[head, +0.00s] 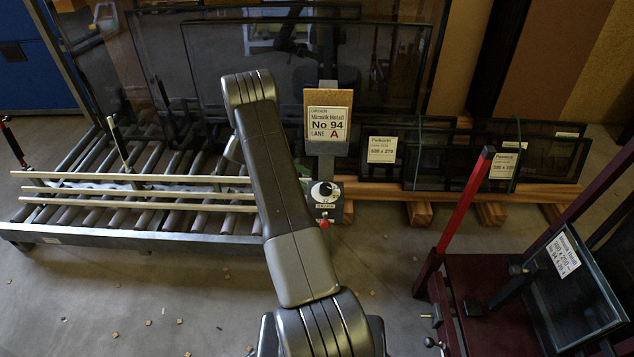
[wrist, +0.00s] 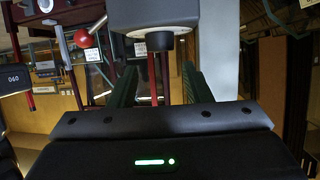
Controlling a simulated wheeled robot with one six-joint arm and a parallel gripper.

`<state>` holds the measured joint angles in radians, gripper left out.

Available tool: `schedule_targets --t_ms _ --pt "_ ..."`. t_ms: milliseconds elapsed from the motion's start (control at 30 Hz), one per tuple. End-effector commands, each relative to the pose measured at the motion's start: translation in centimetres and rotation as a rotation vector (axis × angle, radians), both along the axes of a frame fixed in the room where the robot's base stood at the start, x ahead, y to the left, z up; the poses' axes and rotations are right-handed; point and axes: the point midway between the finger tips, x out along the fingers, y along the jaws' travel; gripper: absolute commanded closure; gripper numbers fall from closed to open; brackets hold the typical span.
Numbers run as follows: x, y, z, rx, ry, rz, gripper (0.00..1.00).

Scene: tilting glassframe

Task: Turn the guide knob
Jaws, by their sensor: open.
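The guide knob (head: 323,192) is a black dial with white markings. It sits on the face of a small control box on a grey post, right of my arm in the head view. A red ball (head: 324,224) sits just below it. My gripper is mostly hidden behind my arm in the head view, left of the post. In the wrist view its two dark green fingers (wrist: 161,88) are apart, with nothing clamped between them. A dark round part with a pale rim (wrist: 155,18) is above the fingers there; I cannot tell if it is the knob.
A roller conveyor (head: 140,238) with pale guide bars (head: 140,192) spans the left. A sign (head: 328,124) reads No 94, Lane A. Framed panes (head: 375,150) lean right of the post. A dark red cart (head: 480,290) stands at lower right. Small chips litter the floor.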

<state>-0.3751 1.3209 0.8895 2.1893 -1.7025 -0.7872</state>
Motion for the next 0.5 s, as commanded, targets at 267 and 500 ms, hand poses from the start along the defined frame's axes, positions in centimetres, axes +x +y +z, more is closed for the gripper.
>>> schedule_targets --t_ms 267,500 --pt "0.5 4.0 1.6 0.001 -0.001 0.001 0.55" --pt "0.6 4.6 1.9 0.0 0.001 -0.001 0.55"
